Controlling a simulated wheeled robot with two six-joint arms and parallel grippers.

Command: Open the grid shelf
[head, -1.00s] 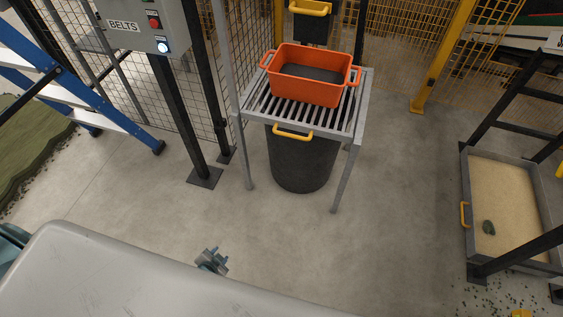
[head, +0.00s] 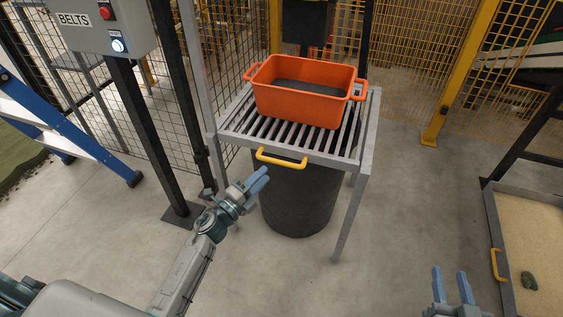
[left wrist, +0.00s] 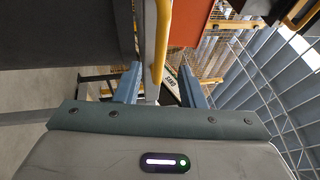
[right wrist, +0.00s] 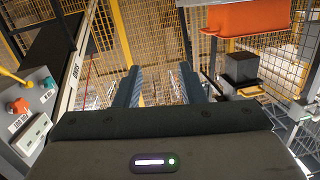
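The grid shelf (head: 232,122) is a grey slatted grate on a metal frame, with a yellow handle (head: 282,159) on its front edge. An orange tub (head: 306,97) stands on its slats. My left gripper (head: 260,178) is just below and left of the handle in the head view. In the left wrist view its fingers (left wrist: 158,75) are apart, and the yellow handle (left wrist: 161,45) shows upright between them; I see no finger touching it. My right gripper (head: 450,278) is open and empty at the lower right, well away from the shelf.
A dark barrel (head: 297,200) stands beneath the shelf. A BELTS control box (head: 100,28) on a black post stands to the left, near a blue ladder (head: 60,130). A sand tray (head: 530,220) lies at the right. The floor between shelf and tray is clear.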

